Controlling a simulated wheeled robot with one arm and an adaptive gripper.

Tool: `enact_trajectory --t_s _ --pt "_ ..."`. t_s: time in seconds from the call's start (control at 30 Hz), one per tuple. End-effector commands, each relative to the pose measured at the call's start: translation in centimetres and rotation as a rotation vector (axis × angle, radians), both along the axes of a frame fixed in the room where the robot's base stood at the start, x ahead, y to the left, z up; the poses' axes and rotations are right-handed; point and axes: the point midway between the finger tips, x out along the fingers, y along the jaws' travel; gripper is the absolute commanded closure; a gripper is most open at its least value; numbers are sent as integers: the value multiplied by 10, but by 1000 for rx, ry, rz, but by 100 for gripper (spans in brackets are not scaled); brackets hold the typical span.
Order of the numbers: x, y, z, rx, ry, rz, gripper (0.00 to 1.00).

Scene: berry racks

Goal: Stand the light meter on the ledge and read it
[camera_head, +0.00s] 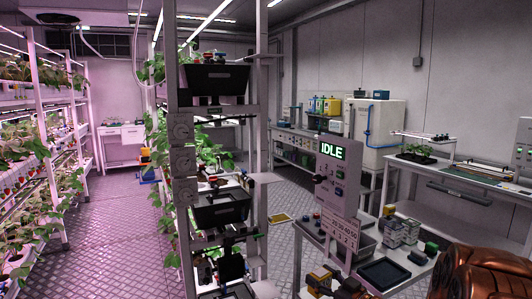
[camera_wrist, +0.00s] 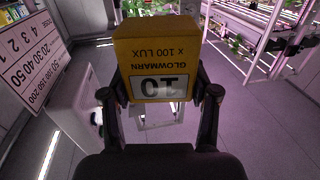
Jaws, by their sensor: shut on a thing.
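The light meter (camera_wrist: 157,50) is a yellow block held between the two dark fingers of my gripper (camera_wrist: 160,95) in the wrist view. It shows upside down there, with "GLOWMARN", "x 100 LUX" and a white display that seems to read 10. In the head view a small yellow and dark shape (camera_head: 318,283) at the bottom middle may be the meter in my gripper; I cannot tell for sure. White ledges (camera_head: 266,178) stick out from the right side of the near rack, apart from that shape. I cannot tell which ledge the task means.
A panel reading "IDLE" (camera_head: 339,182) and a number placard (camera_head: 340,230) stand at a white bench with boxes and a black tray (camera_head: 384,273).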

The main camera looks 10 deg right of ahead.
Motion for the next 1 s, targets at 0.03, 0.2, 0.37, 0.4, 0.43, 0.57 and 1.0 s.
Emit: enact_trajectory --t_s 0.03,0.2,0.37,0.4,0.43,0.57,1.0 --pt "1 -1 24 0 -1 -3 80" --pt "6 -9 62 0 0 -22 80" --pt "15 -22 96 0 1 -55 80" --pt "18 -27 104 0 0 -66 80" --pt "21 -31 110 -1 0 -76 80" --pt "35 -54 138 0 -6 -133 80" --pt "99 -248 241 1 -10 -621 80"
